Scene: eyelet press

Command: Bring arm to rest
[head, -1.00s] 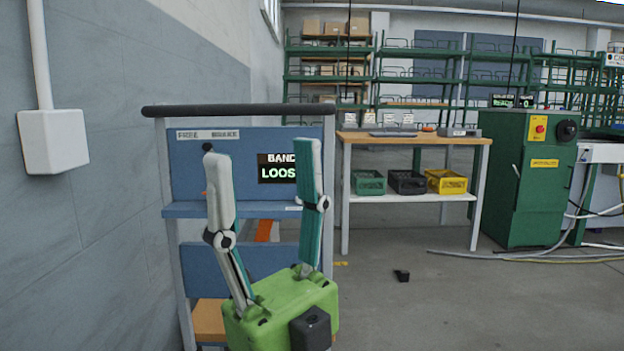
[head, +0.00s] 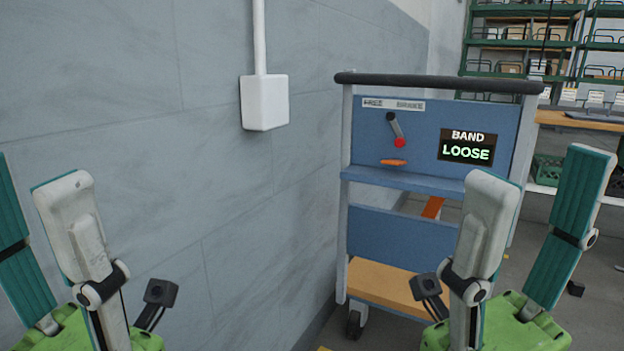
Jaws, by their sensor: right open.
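My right gripper (head: 540,168) is raised at the lower right with its two fingers apart and nothing between them. It stands in front of the right part of the blue cart and covers some of it. My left gripper (head: 36,172) shows at the lower left, partly cut off by the picture edge. Its fingers are apart and empty, in front of the grey wall. Neither gripper visibly holds anything. The blue cart (head: 400,235) has a dark top bar, a short lever (head: 397,130) with a red end, an orange handle (head: 393,162) and a display (head: 467,147) reading "BAND LOOSE".
A grey wall (head: 200,190) runs along the left, with a white box (head: 264,102) and conduit on it. The cart has a wooden lower shelf (head: 385,287) and a caster. A workbench (head: 570,118) and green racks (head: 522,40) stand behind at the right.

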